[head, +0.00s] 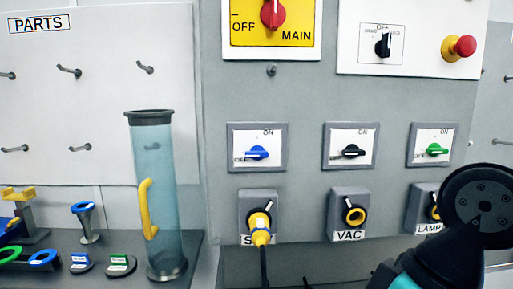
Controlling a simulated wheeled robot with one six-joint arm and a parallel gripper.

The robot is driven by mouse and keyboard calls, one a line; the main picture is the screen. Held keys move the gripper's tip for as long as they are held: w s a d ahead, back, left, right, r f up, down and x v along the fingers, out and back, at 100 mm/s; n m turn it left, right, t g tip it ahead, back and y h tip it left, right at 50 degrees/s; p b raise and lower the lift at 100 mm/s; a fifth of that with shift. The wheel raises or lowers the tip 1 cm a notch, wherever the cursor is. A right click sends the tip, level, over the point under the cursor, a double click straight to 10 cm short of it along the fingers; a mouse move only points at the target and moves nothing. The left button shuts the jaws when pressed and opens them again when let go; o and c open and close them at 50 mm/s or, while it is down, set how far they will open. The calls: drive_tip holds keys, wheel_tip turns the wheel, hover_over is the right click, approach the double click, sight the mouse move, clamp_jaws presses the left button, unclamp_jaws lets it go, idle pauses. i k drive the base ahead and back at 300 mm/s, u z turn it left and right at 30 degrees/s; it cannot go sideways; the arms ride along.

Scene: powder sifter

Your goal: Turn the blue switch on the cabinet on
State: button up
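The blue switch (257,153) is on a white plate in a grey frame, in the left of three switches on the grey cabinet (300,100). Its handle lies about level, with its left end toward a small label on the left that looks like OFF. An ON label is at the plate's upper right. My gripper is not in view. Only a dark round joint and a teal part of my arm show at the lower right, apart from the blue switch.
A black switch (351,152) and a green switch (434,150) sit to the right. Sockets are below; a yellow plug (260,236) with a black cable is in the left one. A red main switch (273,12) is above. A clear blue cylinder (168,200) stands to the left.

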sight(258, 152)
drive_tip(key=z, duration=1.15)
drive_tip(key=k, duration=0.95)
drive_tip(key=u, duration=1.15)
drive_tip(key=i, duration=0.5)
